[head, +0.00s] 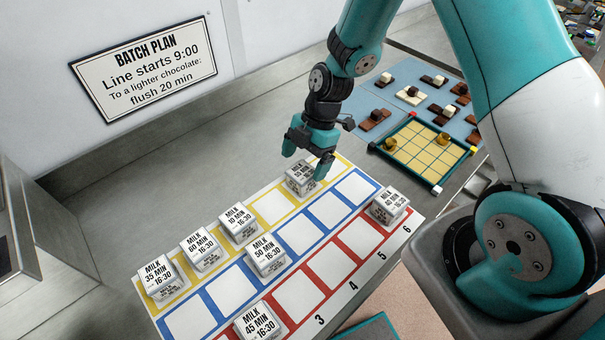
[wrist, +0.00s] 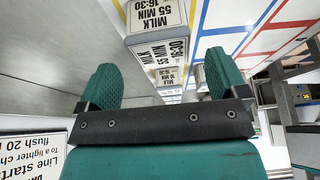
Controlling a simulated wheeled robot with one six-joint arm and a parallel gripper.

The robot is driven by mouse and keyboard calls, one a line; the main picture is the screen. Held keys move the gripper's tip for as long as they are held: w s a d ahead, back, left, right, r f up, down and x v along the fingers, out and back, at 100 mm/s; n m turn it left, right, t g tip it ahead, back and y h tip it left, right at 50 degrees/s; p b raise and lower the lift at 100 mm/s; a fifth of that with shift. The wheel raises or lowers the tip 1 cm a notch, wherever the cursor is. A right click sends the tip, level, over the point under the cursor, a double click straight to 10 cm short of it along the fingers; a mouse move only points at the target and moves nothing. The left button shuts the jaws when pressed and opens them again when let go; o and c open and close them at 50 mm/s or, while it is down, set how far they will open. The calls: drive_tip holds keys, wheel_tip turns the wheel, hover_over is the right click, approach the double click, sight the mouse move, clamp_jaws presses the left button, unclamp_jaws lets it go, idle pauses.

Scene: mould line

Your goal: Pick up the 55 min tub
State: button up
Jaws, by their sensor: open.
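The 55 min tub is a small white tub with a black-lettered label. It stands in the far yellow row of the marked board (head: 293,237). In the head view the 55 min tub (head: 299,180) is partly covered by a finger. My gripper (head: 305,163) is open, fingers pointing down, right at this tub. No contact shows.
Other milk tubs share the board: 35 min (head: 161,279), 60 min (head: 201,249), one beside it (head: 238,223), 50 min (head: 266,256), 45 min (head: 258,322) and 40 min (head: 389,206). A yellow gridded tray (head: 419,150) and chocolate pieces lie behind right. The steel counter left is clear.

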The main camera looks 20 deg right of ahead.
sight(302, 171)
drive_tip(key=shift+p+x, duration=1.25)
drive_tip(key=shift+x, duration=1.4)
drive_tip(key=shift+d, duration=0.15)
drive_tip(key=shift+c, duration=0.4)
drive_tip(key=c, duration=1)
